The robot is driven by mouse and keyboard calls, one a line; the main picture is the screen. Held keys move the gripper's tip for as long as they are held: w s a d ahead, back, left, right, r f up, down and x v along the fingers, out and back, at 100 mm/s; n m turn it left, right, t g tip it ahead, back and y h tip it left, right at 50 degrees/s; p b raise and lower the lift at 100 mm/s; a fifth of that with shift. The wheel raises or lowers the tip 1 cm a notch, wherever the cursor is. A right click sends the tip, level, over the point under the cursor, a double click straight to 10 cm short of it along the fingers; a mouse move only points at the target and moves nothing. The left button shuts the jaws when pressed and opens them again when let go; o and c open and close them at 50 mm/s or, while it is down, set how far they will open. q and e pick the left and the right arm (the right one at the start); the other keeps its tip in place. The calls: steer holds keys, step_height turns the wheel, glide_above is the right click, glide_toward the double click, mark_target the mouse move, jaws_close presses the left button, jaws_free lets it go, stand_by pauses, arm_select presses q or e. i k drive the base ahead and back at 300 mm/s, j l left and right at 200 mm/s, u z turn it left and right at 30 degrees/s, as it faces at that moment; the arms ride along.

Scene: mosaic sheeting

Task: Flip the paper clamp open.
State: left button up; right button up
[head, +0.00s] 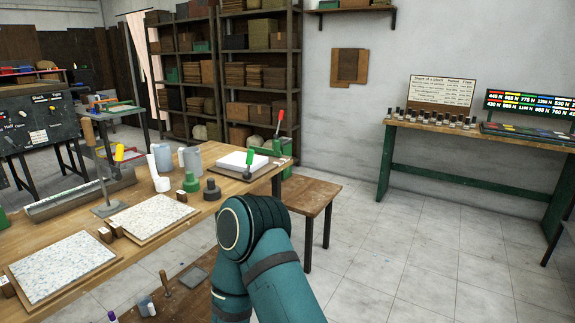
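I cannot tell for sure which thing is the paper clamp. A green device with a red-topped lever (279,122) stands at the far right end of the wooden workbench (140,240), its lever upright. A teal arm of mine rises from the bottom middle and bends in front of the bench's right end. Neither gripper shows.
Two speckled mosaic sheets (62,263) (152,213) lie on boards on the bench. A wooden stool (310,196) is right of the bench. The tiled floor (420,260) at right is clear.

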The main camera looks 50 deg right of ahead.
mark_target(247, 175)
steer(key=z, duration=1.3)
steer(key=i+l, duration=0.45)
steer(key=i, duration=0.2)
steer(key=i+l, duration=0.45)
steer(key=i, duration=0.2)
steer(key=i+l, duration=0.4)
steer(key=i, duration=0.25)
steer(key=i+l, duration=0.45)
steer(key=i, duration=0.15)
